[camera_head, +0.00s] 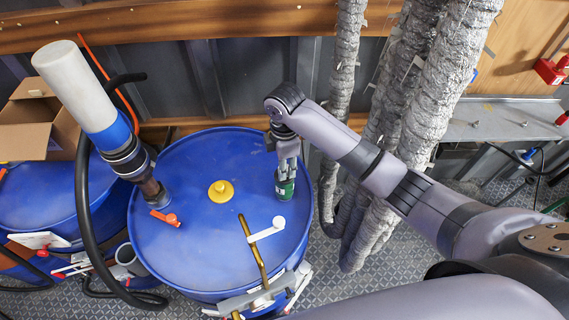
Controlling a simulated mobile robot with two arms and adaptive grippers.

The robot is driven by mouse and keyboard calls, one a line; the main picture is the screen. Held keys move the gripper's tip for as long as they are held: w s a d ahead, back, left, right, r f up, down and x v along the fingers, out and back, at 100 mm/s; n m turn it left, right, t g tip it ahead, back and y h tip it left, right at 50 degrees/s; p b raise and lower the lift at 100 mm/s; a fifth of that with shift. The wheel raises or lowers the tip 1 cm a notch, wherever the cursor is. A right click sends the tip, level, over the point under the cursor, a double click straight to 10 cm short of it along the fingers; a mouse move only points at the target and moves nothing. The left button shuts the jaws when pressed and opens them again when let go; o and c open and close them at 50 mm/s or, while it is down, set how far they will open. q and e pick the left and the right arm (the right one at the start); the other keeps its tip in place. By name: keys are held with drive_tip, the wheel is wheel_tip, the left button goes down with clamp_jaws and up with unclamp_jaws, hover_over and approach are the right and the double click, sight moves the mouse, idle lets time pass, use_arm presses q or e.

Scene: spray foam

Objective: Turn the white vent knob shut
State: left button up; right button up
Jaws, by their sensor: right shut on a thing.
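The blue drum (190,255) stands upright in the middle of the camera_head view. A white lever with a round knob-like end (278,223) sits toward the right front of its lid, across a brass-coloured rod (252,248); I cannot tell for sure that it is the vent knob. My right gripper (287,176) points down at the lid's right side, behind the white lever and apart from it. It is shut on a small green cylindrical thing (285,189). The fingers hide the top of this green thing. My left gripper is not in view.
A yellow cap (220,191) and a red-orange handle (166,218) are on the lid. A white cylinder (75,85) rises at the left, with a black hose (85,225) beside it. Wrapped grey ducts (440,85) hang behind my right arm. A cardboard box (38,122) stands far left.

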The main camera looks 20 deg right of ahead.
clamp_jaws()
drive_tip(key=shift+m, duration=0.3)
drive_tip(key=m, duration=1.1)
drive_tip(key=shift+m, duration=0.3)
idle(0.8)
drive_tip(key=o, duration=1)
unclamp_jaws()
drive_tip(key=shift+r, duration=6)
